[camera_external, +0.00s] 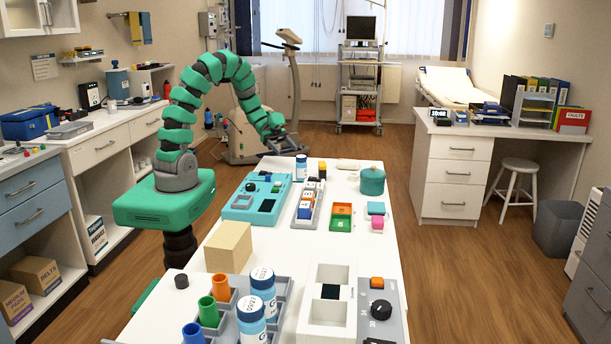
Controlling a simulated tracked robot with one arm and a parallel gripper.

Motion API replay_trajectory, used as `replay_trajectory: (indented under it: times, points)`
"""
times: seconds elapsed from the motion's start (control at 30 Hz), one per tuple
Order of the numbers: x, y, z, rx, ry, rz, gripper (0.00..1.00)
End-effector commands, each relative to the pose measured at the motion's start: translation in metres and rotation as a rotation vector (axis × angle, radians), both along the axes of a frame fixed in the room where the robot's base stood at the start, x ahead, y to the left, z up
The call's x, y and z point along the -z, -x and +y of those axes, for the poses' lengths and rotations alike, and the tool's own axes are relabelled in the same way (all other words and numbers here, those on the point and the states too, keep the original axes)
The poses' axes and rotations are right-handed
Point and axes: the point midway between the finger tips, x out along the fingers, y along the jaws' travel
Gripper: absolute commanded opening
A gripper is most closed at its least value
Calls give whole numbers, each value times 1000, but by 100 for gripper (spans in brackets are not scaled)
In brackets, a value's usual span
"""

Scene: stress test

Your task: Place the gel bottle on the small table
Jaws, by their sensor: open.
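No bottle is readably marked as gel. A small white bottle with a blue label (301,168) stands upright at the far left end of the white table (330,240). Two larger blue-and-white bottles (262,287) stand in a grey compartment tray at the near end. My green arm arches over from the left, and my gripper (287,146) is open and empty, just beyond and above the small bottle. I cannot tell whether they touch. Which surface is the small table is not clear; a white stool (519,168) stands at the right.
The table bears a teal device (256,197), a tan block (229,246), a teal pot (372,181), small coloured trays and a grey panel with a black knob (381,309). The right desk (455,170) holds binders. Wooden floor is open right of the table.

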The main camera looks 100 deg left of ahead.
Motion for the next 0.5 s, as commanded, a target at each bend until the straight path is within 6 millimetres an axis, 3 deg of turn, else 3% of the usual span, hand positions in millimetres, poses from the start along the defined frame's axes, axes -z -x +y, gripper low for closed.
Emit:
replay_trajectory:
  times: [0.5]
  points:
    - [24,-45,-45,1,0,0,65]
